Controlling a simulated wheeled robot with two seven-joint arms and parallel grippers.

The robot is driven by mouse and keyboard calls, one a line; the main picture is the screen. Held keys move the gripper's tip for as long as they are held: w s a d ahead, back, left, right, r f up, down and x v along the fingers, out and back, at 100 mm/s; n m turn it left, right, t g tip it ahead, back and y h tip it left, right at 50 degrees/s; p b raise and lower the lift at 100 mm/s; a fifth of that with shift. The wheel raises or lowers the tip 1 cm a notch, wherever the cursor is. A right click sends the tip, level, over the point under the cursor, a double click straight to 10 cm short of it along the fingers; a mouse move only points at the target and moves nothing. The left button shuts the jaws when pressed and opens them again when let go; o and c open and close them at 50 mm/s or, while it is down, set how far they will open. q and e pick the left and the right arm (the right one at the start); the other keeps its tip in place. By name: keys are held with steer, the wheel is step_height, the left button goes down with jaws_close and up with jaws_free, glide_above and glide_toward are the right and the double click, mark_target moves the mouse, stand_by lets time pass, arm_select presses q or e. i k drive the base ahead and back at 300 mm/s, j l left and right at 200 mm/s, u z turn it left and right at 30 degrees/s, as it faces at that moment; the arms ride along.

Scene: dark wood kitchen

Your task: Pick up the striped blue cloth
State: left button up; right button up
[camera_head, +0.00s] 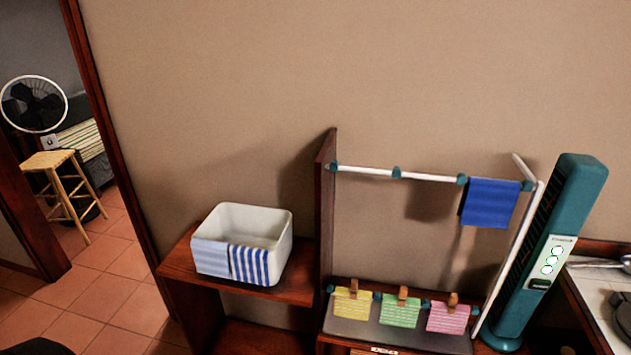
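The striped blue cloth (250,264), with blue and white stripes, hangs over the front rim of a white basin (278,245). A plain light blue cloth (210,257) hangs beside it on the left over the same rim. The basin stands on a dark wood shelf (292,289) against the wall. Neither of my grippers shows in the head view.
Right of the basin, a dark upright board (325,215) stands by a white drying rack (352,170) holding a dark blue cloth (489,202). Yellow, green and pink cloths (400,312) hang below. A teal tower appliance (545,250) stands right. Tiled floor (105,290) is open at left.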

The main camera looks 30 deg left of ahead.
mark_target(250, 264)
steer(key=j+u, duration=0.2)
steer(key=u, duration=0.15)
steer(key=j+u, duration=0.5)
steer(key=u, duration=0.15)
steer(key=k+l+z, duration=0.1)
steer(key=l, duration=0.35)
steer(key=k+l, duration=0.1)
steer(key=l, duration=0.35)
steer(key=k+l+z, duration=0.15)
steer(key=l, duration=0.3)
steer(key=l+z, duration=0.1)
steer(key=l, duration=0.4)
